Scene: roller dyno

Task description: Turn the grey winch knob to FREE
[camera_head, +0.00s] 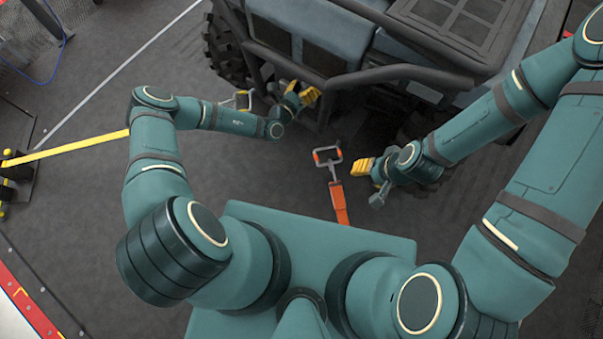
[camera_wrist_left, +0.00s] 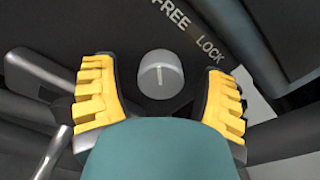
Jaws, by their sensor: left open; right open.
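The grey winch knob (camera_wrist_left: 160,75) is round and light grey, with a dark line on its face, and sits on a dark panel in the left wrist view. The words FREE (camera_wrist_left: 171,13) and LOCK (camera_wrist_left: 210,49) are printed above it and to its right. My left gripper (camera_wrist_left: 161,100) is open, its yellow fingers on either side of the knob with gaps between. In the head view my left gripper (camera_head: 305,94) is at the vehicle's front bars, and the knob cannot be made out there. My right gripper (camera_head: 366,170) is open and empty above the floor.
The dark vehicle (camera_head: 320,25) with tubular front bars (camera_head: 385,72) fills the top. An orange strap with a metal hook (camera_head: 338,195) hangs or lies between my arms. A yellow strap (camera_head: 75,147) runs to the left. The grey floor at left is mostly clear.

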